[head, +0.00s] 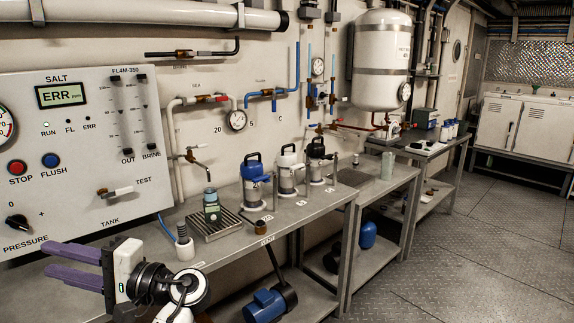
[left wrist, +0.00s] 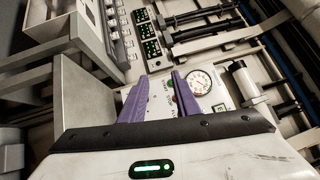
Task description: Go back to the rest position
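My left gripper (head: 44,258) is at the lower left of the head view, with its two purple fingers pointing left. The fingers are apart with nothing between them. It is in front of the white control panel (head: 150,228) and close to the bench edge. In the left wrist view the fingers (left wrist: 160,76) also stand apart, and a gauge panel (left wrist: 215,85) shows beyond them. My right gripper is in neither view.
A blue pump (head: 265,305) is on the lower shelf. Open floor (head: 470,260) lies to the right.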

